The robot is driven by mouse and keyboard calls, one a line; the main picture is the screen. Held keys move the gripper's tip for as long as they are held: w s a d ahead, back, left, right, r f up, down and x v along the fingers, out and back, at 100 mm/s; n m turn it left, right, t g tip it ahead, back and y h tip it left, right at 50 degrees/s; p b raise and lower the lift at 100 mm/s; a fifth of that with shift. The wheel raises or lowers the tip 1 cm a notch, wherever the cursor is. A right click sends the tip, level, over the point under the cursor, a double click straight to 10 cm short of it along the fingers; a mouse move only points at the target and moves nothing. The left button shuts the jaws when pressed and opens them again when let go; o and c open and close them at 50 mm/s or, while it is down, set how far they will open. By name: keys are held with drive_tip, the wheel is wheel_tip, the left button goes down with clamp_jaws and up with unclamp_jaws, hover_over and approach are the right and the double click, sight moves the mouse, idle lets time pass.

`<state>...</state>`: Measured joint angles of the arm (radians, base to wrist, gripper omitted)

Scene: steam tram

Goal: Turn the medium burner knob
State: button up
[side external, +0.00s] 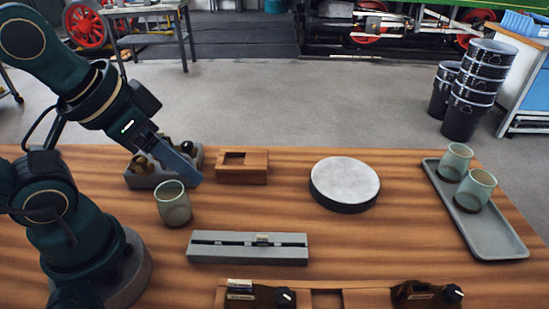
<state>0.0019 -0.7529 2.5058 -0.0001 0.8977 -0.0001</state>
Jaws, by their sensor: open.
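Two black knobs sit at the bottom edge of the side external view. The left knob (285,297) is on a dark mount with small labels, and the right knob (452,293) is on a similar mount. Both are partly cut off by the frame, and the labels are too small to read, so I cannot tell which is the medium one. My gripper (190,174) is open at the back left of the table, well apart from both knobs. It is in front of a grey holder (140,180) with dark rounded pieces and partly hides it.
A green-grey cup (173,207) stands near my arm. A wooden block (242,172) with a square recess, a round grey-topped disc (344,183) and a grey slotted bar (248,253) are on the table. A tray (491,233) with two cups is at right.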

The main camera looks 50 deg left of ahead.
drive_tip(key=r+n, duration=0.1)
drive_tip(key=n, duration=0.1)
drive_tip(key=r+n, duration=0.1)
drive_tip(key=n, duration=0.1)
drive_tip(key=r+n, duration=0.1)
drive_tip(key=n, duration=0.1)
drive_tip(key=shift+a+g, duration=0.3)
drive_tip(key=shift+g, duration=0.1)
drive_tip(key=f+m, duration=0.1)
drive_tip(key=m, duration=0.1)
drive_tip(key=f+m, duration=0.1)
drive_tip(key=m, duration=0.1)
drive_tip(key=f+m, duration=0.1)
drive_tip(key=m, duration=0.1)
drive_tip(key=shift+d+t, duration=0.3)
drive_tip(key=shift+t, duration=0.1)
idle(0.8)
